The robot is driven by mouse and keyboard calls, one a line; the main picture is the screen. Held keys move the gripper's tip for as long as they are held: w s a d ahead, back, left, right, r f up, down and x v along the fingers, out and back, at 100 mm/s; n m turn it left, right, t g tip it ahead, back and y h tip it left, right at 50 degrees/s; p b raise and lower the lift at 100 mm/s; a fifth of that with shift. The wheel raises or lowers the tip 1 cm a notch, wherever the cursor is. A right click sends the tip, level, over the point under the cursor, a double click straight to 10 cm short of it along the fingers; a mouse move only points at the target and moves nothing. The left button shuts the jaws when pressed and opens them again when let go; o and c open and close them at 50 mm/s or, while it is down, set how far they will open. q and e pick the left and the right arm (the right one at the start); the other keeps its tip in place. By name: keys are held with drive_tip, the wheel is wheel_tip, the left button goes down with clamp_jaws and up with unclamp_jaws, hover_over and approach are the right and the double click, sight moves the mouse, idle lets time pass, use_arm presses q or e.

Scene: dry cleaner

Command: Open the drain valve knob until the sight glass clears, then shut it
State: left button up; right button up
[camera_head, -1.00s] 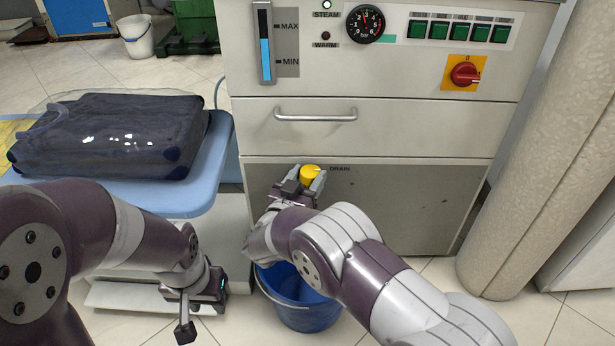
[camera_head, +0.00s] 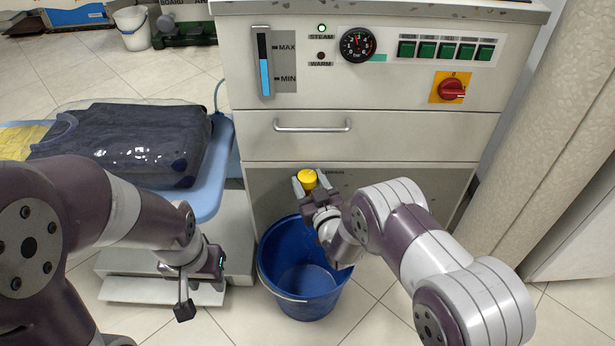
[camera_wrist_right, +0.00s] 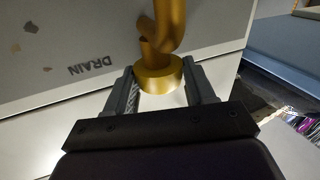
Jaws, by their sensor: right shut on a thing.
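The yellow drain knob (camera_head: 307,177) is on the lower front panel of the cabinet, beside the word DRAIN. My right gripper (camera_head: 306,185) is shut on it, with a finger on either side. In the right wrist view the golden knob (camera_wrist_right: 158,76) sits between the fingers (camera_wrist_right: 163,92), below a curved pipe of the same colour. The sight glass (camera_head: 264,65) at upper left of the cabinet shows blue up to between MIN and MAX, dark above. My left gripper (camera_head: 185,305) hangs low at left, away from the knob; its jaw opening is unclear.
A blue bucket (camera_head: 275,255) stands on the floor below the knob, partly behind my right arm. A blue board (camera_head: 212,175) with a bagged dark garment (camera_head: 125,140) is at left. A drawer handle (camera_head: 313,126) and red switch (camera_head: 452,89) are above. A pale column (camera_head: 540,130) stands right.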

drive_tip(key=shift+w+d+n+g+y, duration=0.15)
drive_tip(key=shift+n+g+y, duration=0.3)
drive_tip(key=shift+n+y, duration=0.3)
drive_tip(key=shift+s+d+n+g+y, duration=0.15)
drive_tip(key=shift+n+g+y, duration=0.35)
drive_tip(key=shift+y, duration=0.45)
drive_tip(key=shift+w+n+y+p, duration=0.2)
drive_tip(key=shift+n+y+p, duration=0.1)
drive_tip(key=shift+y, duration=0.1)
drive_tip(key=o, duration=1)
drive_tip(key=shift+r, duration=0.1)
